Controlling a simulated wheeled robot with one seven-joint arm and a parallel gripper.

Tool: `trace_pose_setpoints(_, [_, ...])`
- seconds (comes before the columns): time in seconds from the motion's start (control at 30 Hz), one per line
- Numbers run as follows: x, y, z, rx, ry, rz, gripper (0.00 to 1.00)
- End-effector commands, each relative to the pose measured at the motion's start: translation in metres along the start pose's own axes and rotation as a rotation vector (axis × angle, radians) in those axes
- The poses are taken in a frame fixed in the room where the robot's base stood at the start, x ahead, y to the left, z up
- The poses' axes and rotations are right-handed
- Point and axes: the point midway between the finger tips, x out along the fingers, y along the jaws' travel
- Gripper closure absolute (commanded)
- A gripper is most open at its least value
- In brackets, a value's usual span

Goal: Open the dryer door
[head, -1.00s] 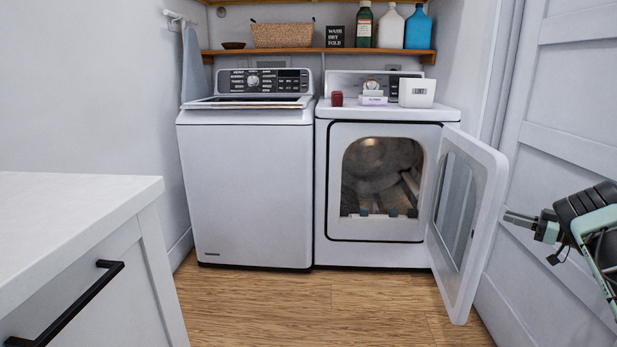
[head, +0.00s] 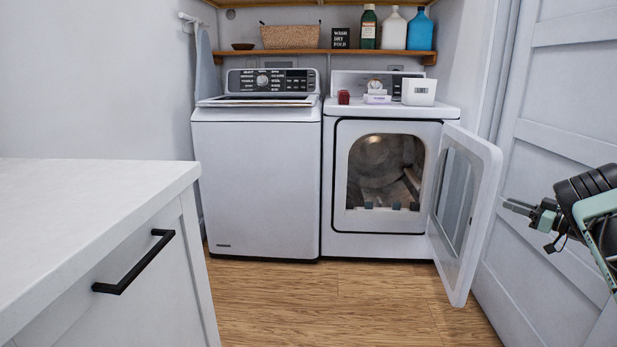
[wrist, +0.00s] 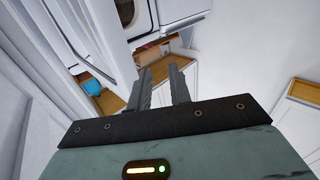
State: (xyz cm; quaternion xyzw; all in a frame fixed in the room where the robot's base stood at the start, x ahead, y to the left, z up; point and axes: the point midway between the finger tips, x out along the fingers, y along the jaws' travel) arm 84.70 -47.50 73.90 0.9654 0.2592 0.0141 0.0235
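The white dryer (head: 345,220) stands at the back right. Its door (head: 490,180) is swung wide open to the right, well off the frame, and the drum opening (head: 385,172) is exposed. My gripper (head: 510,206) is at the right side, to the right of the open door and apart from it in the picture. In the wrist view, the two grey fingers (wrist: 160,72) are spread with a gap between them, and nothing is held. The white framed panel at the upper left of the wrist view looks like the dryer door (wrist: 112,48).
A white washer (head: 255,185) stands left of the dryer. A white counter (head: 80,195) with a black handle (head: 133,262) fills the left front. A white panelled door (head: 570,110) is close on the right. The wooden floor (head: 330,305) in the middle is clear.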

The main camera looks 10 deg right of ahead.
Motion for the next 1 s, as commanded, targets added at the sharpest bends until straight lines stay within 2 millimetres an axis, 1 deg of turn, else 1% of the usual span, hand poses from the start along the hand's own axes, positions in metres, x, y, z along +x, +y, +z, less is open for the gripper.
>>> trace_pose_setpoints(0.03, [0.004, 0.003, -0.008, -0.01, 0.007, 0.034, 0.8])
trace_pose_setpoints(0.27, [0.018, 0.021, -0.042, -0.046, 0.014, 0.245, 0.8])
trace_pose_setpoints(0.4, [0.026, 0.025, -0.066, -0.046, -0.002, 0.415, 0.8])
trace_pose_setpoints(0.47, [0.03, 0.023, -0.076, -0.033, -0.022, 0.499, 0.8])
trace_pose_setpoints(0.5, [0.032, 0.018, -0.083, -0.017, -0.043, 0.559, 0.8])
trace_pose_setpoints(0.57, [0.034, 0.007, -0.088, 0.019, -0.09, 0.645, 0.8])
trace_pose_setpoints(0.67, [0.036, -0.028, -0.088, 0.095, -0.204, 0.751, 0.8])
trace_pose_setpoints(0.77, [0.035, -0.081, -0.081, 0.182, -0.354, 0.802, 0.8])
trace_pose_setpoints(0.8, [0.033, -0.107, -0.076, 0.215, -0.423, 0.807, 0.8])
trace_pose_setpoints(0.87, [0.029, -0.15, -0.069, 0.264, -0.533, 0.799, 0.8])
trace_pose_setpoints(0.9, [0.023, -0.178, -0.064, 0.29, -0.605, 0.786, 0.8])
trace_pose_setpoints(0.97, [0.015, -0.221, -0.057, 0.322, -0.711, 0.755, 0.8])
trace_pose_setpoints(1.0, [0.007, -0.249, -0.053, 0.34, -0.779, 0.73, 0.8])
